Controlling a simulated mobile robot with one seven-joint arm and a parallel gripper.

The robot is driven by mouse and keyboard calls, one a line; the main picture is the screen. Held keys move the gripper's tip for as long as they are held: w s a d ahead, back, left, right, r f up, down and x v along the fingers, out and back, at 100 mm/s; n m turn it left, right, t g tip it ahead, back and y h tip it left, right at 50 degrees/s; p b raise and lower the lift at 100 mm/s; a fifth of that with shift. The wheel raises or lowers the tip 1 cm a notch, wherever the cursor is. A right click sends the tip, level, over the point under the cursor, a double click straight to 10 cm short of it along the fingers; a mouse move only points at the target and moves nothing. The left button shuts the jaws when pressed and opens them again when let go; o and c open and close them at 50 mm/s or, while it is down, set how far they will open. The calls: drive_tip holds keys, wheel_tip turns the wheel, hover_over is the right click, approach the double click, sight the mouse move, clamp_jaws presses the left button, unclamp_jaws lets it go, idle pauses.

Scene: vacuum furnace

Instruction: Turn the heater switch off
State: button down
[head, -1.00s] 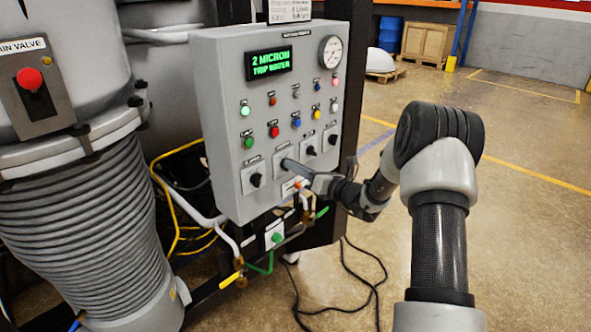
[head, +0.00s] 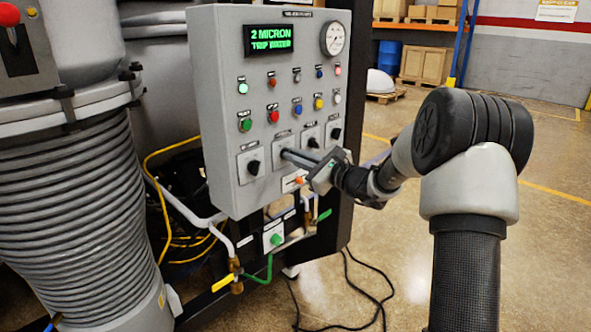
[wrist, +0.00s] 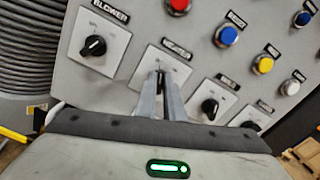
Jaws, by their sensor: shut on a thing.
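The heater switch plate (head: 283,141) is second from left in the bottom row of the grey control panel. My gripper (head: 285,153) reaches it from the right, with its fingers against the front of the panel. In the wrist view, the two fingers (wrist: 161,80) close around the dark knob at the middle of the heater plate (wrist: 183,70). The fingers hide most of the knob, so its pointing direction cannot be read. The green display (head: 270,40) at the panel's top reads "2 MICRON" with a second line that seems to read "TRIP WATER".
The blower knob (head: 254,167) is just left of the fingers; two similar knobs (head: 312,143) (head: 336,134) are to the right. Coloured buttons (head: 274,117) sit above. Valves and pipes (head: 237,265) are below. Open floor (head: 545,240) is at the right.

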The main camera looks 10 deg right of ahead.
drive_tip(key=shift+f+n+b, duration=0.15)
drive_tip(key=shift+n+b, duration=0.75)
drive_tip(key=shift+b, duration=0.1)
drive_tip(key=c, duration=1.9)
unclamp_jaws()
drive_tip(key=shift+o, duration=0.2)
drive_tip(key=shift+s, duration=0.15)
drive_tip(key=p+v, duration=0.1)
drive_tip(key=v, duration=1.6)
drive_tip(key=shift+p, duration=0.3)
drive_tip(key=shift+d, duration=0.1)
